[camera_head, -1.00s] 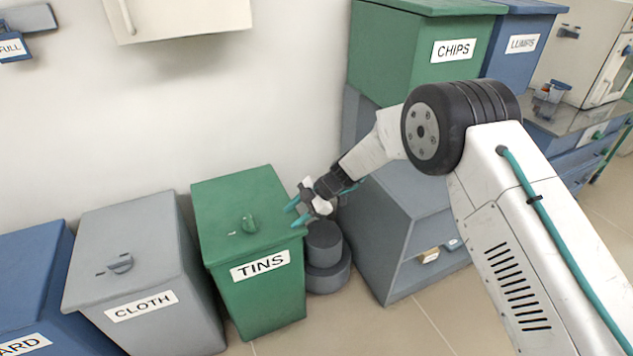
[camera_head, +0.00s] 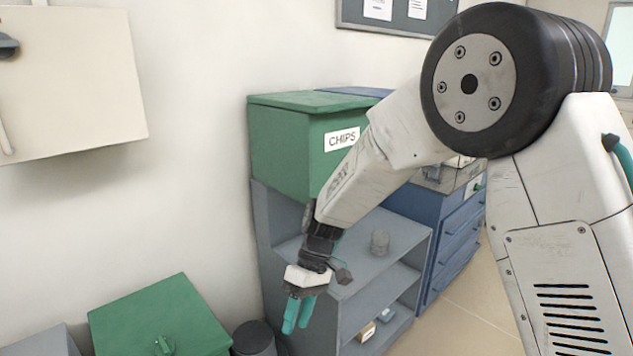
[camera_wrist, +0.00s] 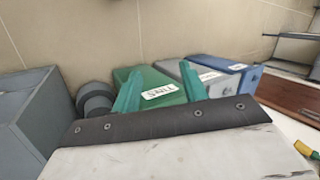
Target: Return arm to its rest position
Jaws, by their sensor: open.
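My gripper (camera_head: 298,314) is at lower centre in the head view, pointing down, with teal fingers and nothing between them. It hangs in front of the grey shelf unit (camera_head: 272,232), to the right of the green bin (camera_head: 150,312). In the wrist view the teal fingers of my gripper (camera_wrist: 160,92) stand apart. The green bin labelled TINS (camera_wrist: 140,76) shows beyond and between them. My arm reaches in from the right side of the head view, bent at a large dark joint.
Blue drawers (camera_head: 447,245) stand to the right. A pale wall cabinet (camera_head: 70,90) hangs upper left. A dark grey cylinder (camera_head: 254,338) stands beside the green bin.

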